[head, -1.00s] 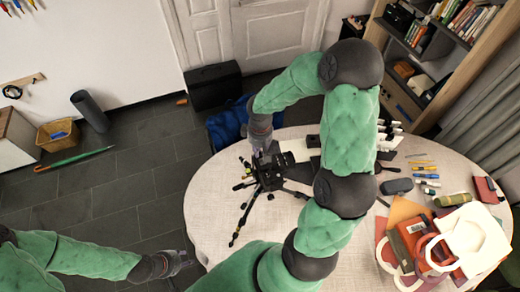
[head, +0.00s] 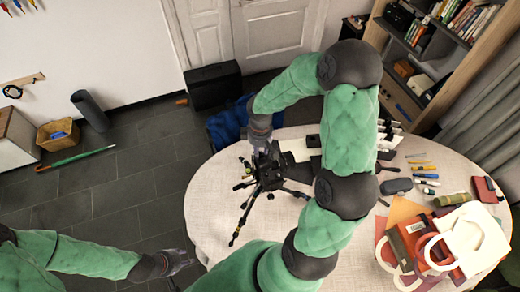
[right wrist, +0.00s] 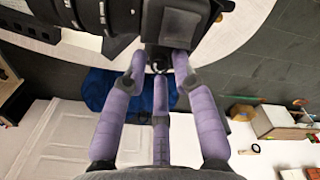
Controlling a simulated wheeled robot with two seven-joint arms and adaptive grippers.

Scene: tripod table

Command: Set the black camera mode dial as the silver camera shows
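The black camera (head: 270,172) sits on a black tripod (head: 246,212) at the left part of the round table. In the right wrist view its dark body and lens (right wrist: 95,18) fill the top. My right gripper (head: 264,148) is at the camera's far side. In the right wrist view its purple fingers (right wrist: 162,62) converge at the camera's black underside or edge. The mode dial is hidden or too small to make out, so I cannot tell whether they grip it. My left gripper (head: 181,262) hangs left of the table, its fingers apart. I cannot make out a silver camera; my right arm hides mid-table.
The round table (head: 215,200) holds markers (head: 425,175), a dark case (head: 396,186), a green roll (head: 452,199) and bags (head: 470,240) at the right. A shelf (head: 450,75) stands behind. The table's left rim is clear.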

